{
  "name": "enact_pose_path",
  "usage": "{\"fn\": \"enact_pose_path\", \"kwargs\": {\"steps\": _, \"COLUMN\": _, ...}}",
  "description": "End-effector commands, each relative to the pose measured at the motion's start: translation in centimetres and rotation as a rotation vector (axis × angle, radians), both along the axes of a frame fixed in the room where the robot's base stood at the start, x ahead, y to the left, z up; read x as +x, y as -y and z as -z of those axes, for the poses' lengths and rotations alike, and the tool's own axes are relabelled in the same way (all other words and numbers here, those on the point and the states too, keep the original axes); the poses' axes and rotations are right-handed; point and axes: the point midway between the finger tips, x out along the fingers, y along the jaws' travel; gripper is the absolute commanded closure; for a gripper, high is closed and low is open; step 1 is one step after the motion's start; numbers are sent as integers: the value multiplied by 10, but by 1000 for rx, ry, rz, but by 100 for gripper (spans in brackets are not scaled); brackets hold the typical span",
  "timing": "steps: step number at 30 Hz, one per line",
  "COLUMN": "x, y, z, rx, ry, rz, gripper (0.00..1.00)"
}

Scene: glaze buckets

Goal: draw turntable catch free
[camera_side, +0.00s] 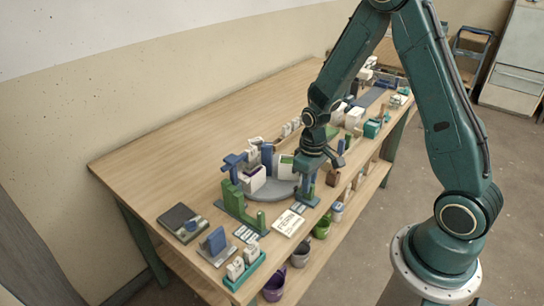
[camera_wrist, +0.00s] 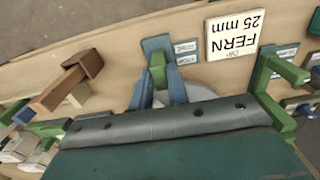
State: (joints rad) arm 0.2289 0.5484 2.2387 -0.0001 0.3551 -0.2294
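The turntable is a grey disc (camera_side: 272,192) with white, blue and green blocks standing on it. In the wrist view only a sliver of the disc (camera_wrist: 202,92) shows past my gripper's body. My gripper (camera_side: 318,158) is right above and behind this fitting.
A white card (camera_side: 288,222) reading "FERN DIP 25 mm" also shows upside down in the wrist view (camera_wrist: 235,36). A green bracket (camera_side: 240,205) stands left of the disc. The table's back left is bare.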

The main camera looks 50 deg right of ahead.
Motion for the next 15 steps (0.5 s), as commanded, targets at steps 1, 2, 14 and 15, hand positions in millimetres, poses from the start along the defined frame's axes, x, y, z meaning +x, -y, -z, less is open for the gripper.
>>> {"fn": "enact_pose_path", "kwargs": {"steps": 1, "x": 1, "y": 0, "z": -1, "rx": 0, "ry": 2, "rz": -1, "gripper": 74}}
{"fn": "enact_pose_path", "kwargs": {"steps": 2, "x": 1, "y": 0, "z": -1, "rx": 0, "ry": 2, "rz": -1, "gripper": 68}}
{"fn": "enact_pose_path", "kwargs": {"steps": 14, "x": 1, "y": 0, "z": -3, "rx": 0, "ry": 2, "rz": 0, "gripper": 66}}
{"fn": "enact_pose_path", "kwargs": {"steps": 15, "x": 1, "y": 0, "z": -5, "rx": -1, "ry": 2, "rz": 0, "gripper": 66}}
